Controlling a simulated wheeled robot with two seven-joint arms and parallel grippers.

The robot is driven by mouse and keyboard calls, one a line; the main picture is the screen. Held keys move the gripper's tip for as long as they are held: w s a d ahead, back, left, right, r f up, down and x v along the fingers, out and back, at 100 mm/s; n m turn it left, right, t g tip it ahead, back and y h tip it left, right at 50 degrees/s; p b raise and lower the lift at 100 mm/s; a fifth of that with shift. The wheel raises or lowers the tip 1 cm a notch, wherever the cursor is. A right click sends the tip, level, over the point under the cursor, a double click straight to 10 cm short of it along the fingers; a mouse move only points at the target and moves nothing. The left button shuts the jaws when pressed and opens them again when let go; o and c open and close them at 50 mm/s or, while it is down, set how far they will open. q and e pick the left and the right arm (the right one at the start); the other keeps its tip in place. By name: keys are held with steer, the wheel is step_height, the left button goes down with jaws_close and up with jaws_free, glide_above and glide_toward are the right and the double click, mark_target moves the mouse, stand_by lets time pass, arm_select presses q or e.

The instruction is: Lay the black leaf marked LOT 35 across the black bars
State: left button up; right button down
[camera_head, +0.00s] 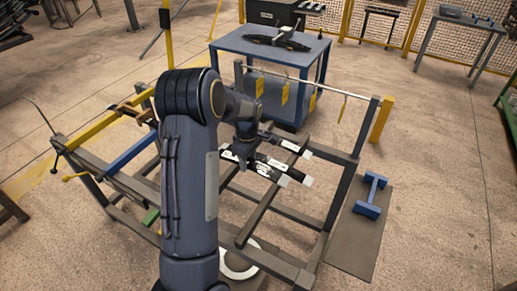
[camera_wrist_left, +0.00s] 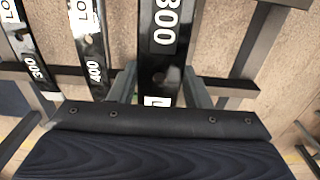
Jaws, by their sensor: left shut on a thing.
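My left gripper (camera_head: 243,158) is over the frame in the head view. In the left wrist view its fingers (camera_wrist_left: 163,88) are shut on a black leaf (camera_wrist_left: 170,60) with a white "300" label. A second label at its near end shows only an "L"; its lot number is hidden. Two other black leaves lie to its left, one marked 400 (camera_wrist_left: 93,45) and one marked 300 (camera_wrist_left: 30,50); their lot numbers are cut off. Dark bars (camera_wrist_left: 232,87) run crosswise under the leaves. In the head view the leaves (camera_head: 287,145) are small, and I cannot read their lots.
The grey frame (camera_head: 345,195) has a yellow bar (camera_head: 100,128) and a blue bar (camera_head: 130,152) at left. Yellow tags (camera_head: 285,92) hang from its rear rail. A blue table (camera_head: 228,42) stands behind. A blue stand (camera_head: 370,195) sits on a dark mat (camera_head: 352,250) at right.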

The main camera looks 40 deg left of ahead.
arm_select(q)
steer(key=shift+w+r, duration=0.1)
stand_by(0.4)
step_height(320, 180, down, 7)
steer(key=b, duration=0.5)
steer(key=shift+d+f+b, duration=0.1)
steer(key=shift+f+b, duration=0.55)
steer(key=shift+f, duration=0.25)
stand_by(0.6)
steer(key=o, duration=1.2)
steer(key=shift+c, duration=0.2)
steer(key=shift+d+r, duration=0.1)
steer(key=shift+r, duration=3.8)
steer(key=shift+s+r, duration=0.1)
steer(key=shift+s, duration=0.1)
